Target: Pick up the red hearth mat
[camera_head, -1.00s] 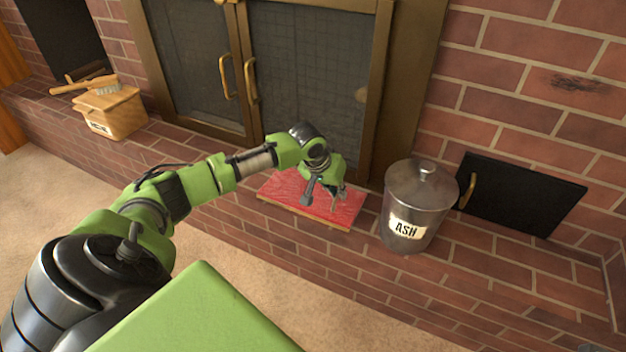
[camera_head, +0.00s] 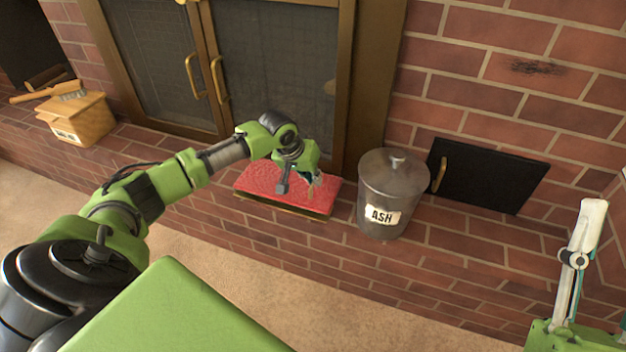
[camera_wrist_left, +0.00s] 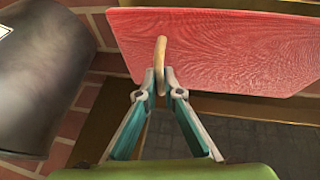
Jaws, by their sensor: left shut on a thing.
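The red hearth mat (camera_head: 258,182) is a flat red rectangle at the brick hearth, in front of the fireplace doors. My left gripper (camera_head: 301,186) is over its right part. In the left wrist view, the fingers of my left gripper (camera_wrist_left: 160,82) are closed on a tan loop at the edge of the red mat (camera_wrist_left: 235,52). The mat looks slightly raised, with a golden-brown edge showing below its front side. At the lower right of the head view, part of my right gripper (camera_head: 578,260) shows; its opening cannot be judged.
A metal ash bin (camera_head: 390,195) stands close to the right of the mat. A wooden box (camera_head: 82,120) with a brush on top is at the far left. Fireplace doors (camera_head: 270,75) rise behind, and a small black door (camera_head: 487,175) is at the right. Carpet lies in front.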

